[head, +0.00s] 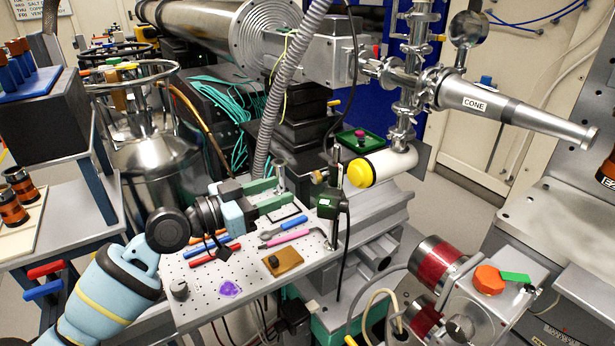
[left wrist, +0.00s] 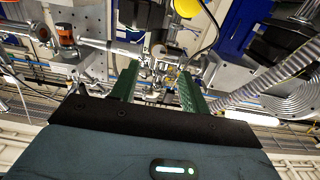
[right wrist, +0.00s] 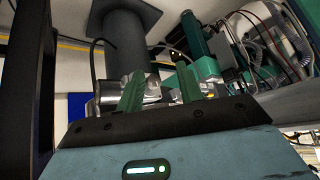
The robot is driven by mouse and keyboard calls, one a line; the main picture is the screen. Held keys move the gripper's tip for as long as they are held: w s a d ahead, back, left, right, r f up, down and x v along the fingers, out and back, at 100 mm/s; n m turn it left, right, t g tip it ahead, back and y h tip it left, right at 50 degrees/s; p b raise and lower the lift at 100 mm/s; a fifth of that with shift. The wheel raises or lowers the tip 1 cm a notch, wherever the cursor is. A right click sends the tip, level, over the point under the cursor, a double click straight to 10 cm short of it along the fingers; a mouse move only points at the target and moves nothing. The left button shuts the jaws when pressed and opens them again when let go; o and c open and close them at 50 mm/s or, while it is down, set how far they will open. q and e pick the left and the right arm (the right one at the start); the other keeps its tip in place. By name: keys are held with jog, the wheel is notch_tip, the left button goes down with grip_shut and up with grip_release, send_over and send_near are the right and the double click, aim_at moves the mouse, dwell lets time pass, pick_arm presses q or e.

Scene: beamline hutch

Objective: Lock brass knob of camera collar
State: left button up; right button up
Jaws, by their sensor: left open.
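A small brass knob (head: 319,176) shows on the collar of an upright dark post (head: 336,228) at the back right of the perforated breadboard. A dark green camera (head: 327,206) sits on the post just below the knob. My left gripper (head: 291,192) is open and empty, with its green fingers pointing right, a little left of the post and apart from the knob. Its fingers also show apart in the left wrist view (left wrist: 160,82). My right gripper (right wrist: 160,80) is outside the head view; its green fingers are apart with nothing clearly between them.
A flexible metal hose (head: 283,95) hangs behind my left gripper, and a black cable runs by the post.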

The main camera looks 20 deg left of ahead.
aim_at(313, 179)
pick_arm(q)
jog(key=p+x, duration=0.1)
jog(key=x, duration=0.5)
jog(key=shift+w+d+r, duration=0.1)
jog(key=shift+d+r, duration=0.05)
jog(key=shift+d, duration=0.05)
jog(key=shift+w+d+p, duration=0.3)
jog(key=shift+w+d, duration=0.1)
jog(key=shift+w, duration=0.15)
jog(key=shift+c, duration=0.4)
jog(key=c, duration=0.9)
